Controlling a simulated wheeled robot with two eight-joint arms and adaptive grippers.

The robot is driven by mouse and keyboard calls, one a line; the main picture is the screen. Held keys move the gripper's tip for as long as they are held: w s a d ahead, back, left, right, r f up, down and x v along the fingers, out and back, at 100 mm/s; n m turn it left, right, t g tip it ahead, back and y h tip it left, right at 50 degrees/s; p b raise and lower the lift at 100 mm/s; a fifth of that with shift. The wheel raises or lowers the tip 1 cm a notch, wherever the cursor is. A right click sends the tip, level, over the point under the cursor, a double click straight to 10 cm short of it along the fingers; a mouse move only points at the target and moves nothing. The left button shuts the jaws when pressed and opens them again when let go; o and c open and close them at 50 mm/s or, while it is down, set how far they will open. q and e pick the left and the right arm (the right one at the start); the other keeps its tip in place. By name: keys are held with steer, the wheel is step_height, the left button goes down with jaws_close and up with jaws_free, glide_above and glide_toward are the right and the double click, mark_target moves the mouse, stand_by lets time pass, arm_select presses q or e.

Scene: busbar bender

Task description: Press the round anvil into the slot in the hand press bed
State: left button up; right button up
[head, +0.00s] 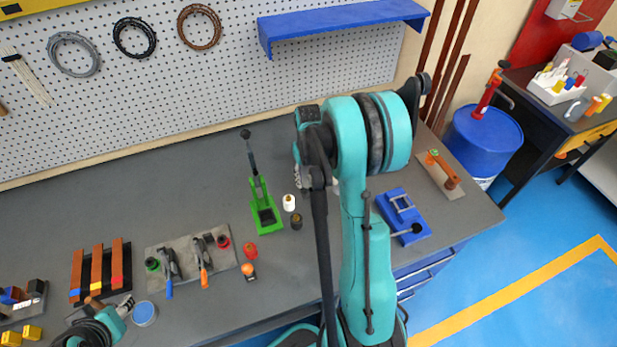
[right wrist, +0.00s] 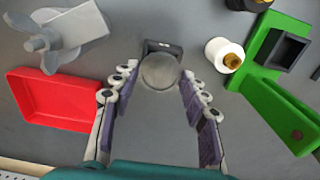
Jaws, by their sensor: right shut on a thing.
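The green hand press (head: 264,215) stands on the bench, its dark lever tilted up and back. In the right wrist view its green base (right wrist: 258,72) is at the right, with a dark square-framed bed (right wrist: 289,50). My right gripper (right wrist: 158,82) is shut on the round grey anvil (right wrist: 160,71), which sits between the fingertips. The anvil is apart from the press. In the head view my right arm hides the anvil and most of the gripper. My left gripper is not clearly in view.
A white spool (right wrist: 222,55) and a black spool (head: 296,221) stand beside the press. A red tray (right wrist: 50,97) and a grey clamp-like part (right wrist: 72,35) lie left in the wrist view. A blue vise-like fixture (head: 404,216) is at the right.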

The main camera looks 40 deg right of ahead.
mark_target(308, 183)
steer(key=shift+f+b, duration=0.75)
steer(key=shift+f, duration=0.15)
steer(key=o, duration=1.3)
steer(key=shift+o, duration=0.2)
steer(key=shift+r, duration=0.1)
step_height(308, 183, up, 12)
steer(key=s+a+n+t, duration=0.1)
steer(key=s+a+t, duration=0.1)
steer(key=s+a, duration=0.2)
steer(key=s+a+r+n+t+b, duration=0.1)
steer(key=s+a, duration=0.3)
steer(key=a, duration=0.6)
steer(key=s+a+n+t+b, duration=0.1)
steer(key=s+a+t, duration=0.3)
steer(key=a, duration=0.4)
steer(key=shift+s+r+n, duration=0.15)
steer(key=shift+r+n, duration=0.05)
steer(key=shift+n, duration=0.1)
